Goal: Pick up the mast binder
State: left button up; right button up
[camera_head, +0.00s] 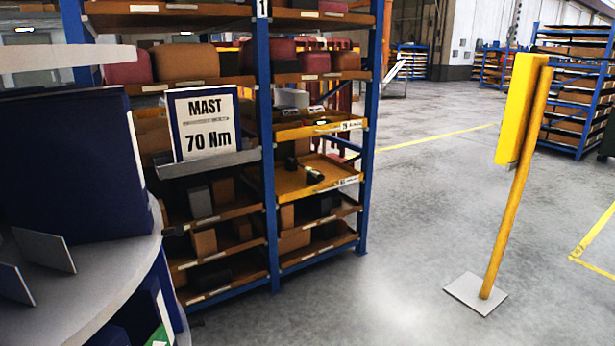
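A flat panel with a dark blue border and a white face (205,122) reads "MAST 70 Nm". It stands upright, tilted a little, on a grey ledge (208,162) in front of the shelf rack. I cannot tell whether it is the binder itself or a sign. A large dark blue upright block (68,155) stands on a round grey top at the left; no label shows on it. Neither of my grippers is in view.
The round grey top (105,270) carries two small grey plates (43,249). A blue shelf rack (266,150) holds trays with boxes and parts. A yellow post (512,190) on a white base stands at right. The grey floor (390,220) between is clear.

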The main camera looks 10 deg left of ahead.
aim_at(204, 122)
jog(key=i, duration=1.4)
jog(key=i+u, duration=0.35)
jog(key=i+l+u, duration=0.1)
jog(key=u, duration=0.3)
jog(key=i+l+u, duration=0.35)
jog(key=j, duration=0.1)
